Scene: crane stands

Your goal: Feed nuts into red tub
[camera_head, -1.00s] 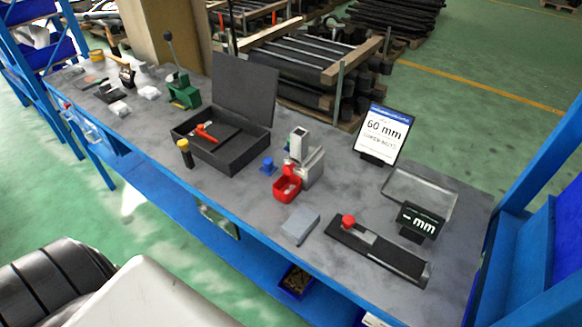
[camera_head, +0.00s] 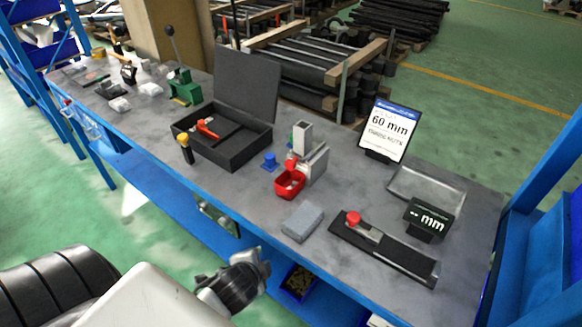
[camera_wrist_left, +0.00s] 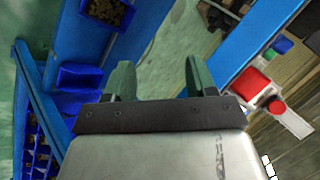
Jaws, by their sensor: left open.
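The red tub (camera_head: 289,186) stands on the grey bench at the foot of a grey dispenser (camera_head: 314,160) with a red part. Something pale shows inside it, too small to identify. In the left wrist view the red tub (camera_wrist_left: 251,83) is at the right. A blue bin (camera_head: 298,282) on the lower shelf holds small brownish pieces, perhaps nuts; a similar bin (camera_wrist_left: 107,12) shows at the top of the wrist view. My left gripper (camera_head: 264,262) is in front of the bench edge, apart from the tub. Its fingers (camera_wrist_left: 158,78) are spread with nothing between them. My right gripper is not seen.
Near the tub are a blue knob piece (camera_head: 269,161), a grey block (camera_head: 303,222) and an open black case (camera_head: 222,150). A black rail with a red knob (camera_head: 353,218), a sign (camera_head: 387,132) and a display (camera_head: 429,219) stand to the right.

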